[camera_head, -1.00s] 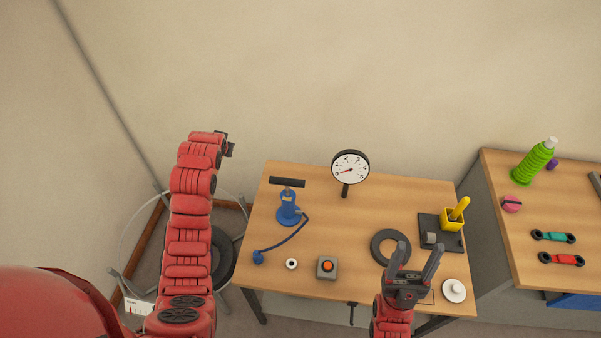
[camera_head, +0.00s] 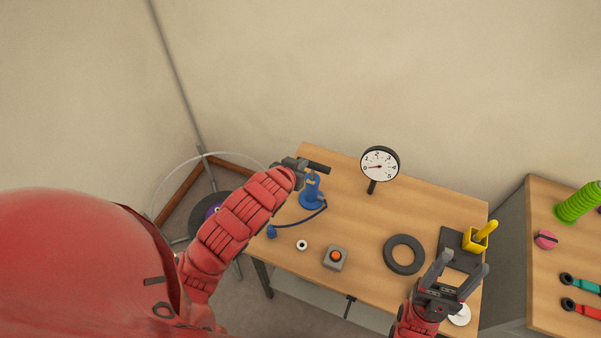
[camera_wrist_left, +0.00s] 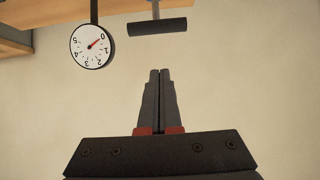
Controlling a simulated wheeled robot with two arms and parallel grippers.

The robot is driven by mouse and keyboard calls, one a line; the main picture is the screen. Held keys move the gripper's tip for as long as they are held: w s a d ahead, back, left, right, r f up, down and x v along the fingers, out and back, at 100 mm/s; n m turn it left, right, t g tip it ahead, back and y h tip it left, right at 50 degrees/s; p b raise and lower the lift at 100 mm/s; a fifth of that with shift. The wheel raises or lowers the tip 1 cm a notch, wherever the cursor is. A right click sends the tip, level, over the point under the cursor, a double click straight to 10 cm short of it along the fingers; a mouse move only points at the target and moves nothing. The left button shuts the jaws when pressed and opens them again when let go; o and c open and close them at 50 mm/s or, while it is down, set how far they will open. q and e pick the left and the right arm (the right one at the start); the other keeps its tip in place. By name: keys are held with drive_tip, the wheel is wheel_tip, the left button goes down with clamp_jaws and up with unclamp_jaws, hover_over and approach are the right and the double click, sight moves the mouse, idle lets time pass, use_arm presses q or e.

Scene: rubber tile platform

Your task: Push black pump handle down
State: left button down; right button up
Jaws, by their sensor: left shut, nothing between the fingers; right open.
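The blue pump (camera_head: 312,196) stands on the wooden table at its back left corner, with a black crossbar handle (camera_head: 318,168) on top. A blue hose runs from it toward the table's front left. My left gripper (camera_head: 300,163) is shut and empty, at the handle's left end in the head view; I cannot tell there whether they touch. In the left wrist view the black handle (camera_wrist_left: 157,27) lies beyond the shut fingertips (camera_wrist_left: 160,72), with a gap in the picture. My right gripper (camera_head: 462,263) is open and empty above the table's front right.
A round gauge (camera_head: 380,163) stands on a post right of the pump. A grey box with an orange button (camera_head: 335,258), a white ring (camera_head: 302,245), a black ring (camera_head: 404,254) and a yellow holder (camera_head: 476,239) are on the table. A second bench (camera_head: 550,275) stands right.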

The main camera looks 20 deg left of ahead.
use_arm(q)
drive_tip(key=b+x, duration=0.5)
drive_tip(key=b, duration=0.4)
drive_tip(key=p, duration=0.3)
hover_over(312, 171)
drive_tip(key=s, duration=0.2)
wheel_tip(312, 171, down, 5)
drive_tip(key=shift+w+f, duration=0.1)
wheel_tip(312, 171, down, 5)
drive_tip(key=b, duration=0.3)
drive_tip(key=shift+s+r, duration=0.2)
drive_tip(key=shift+r, duration=0.15)
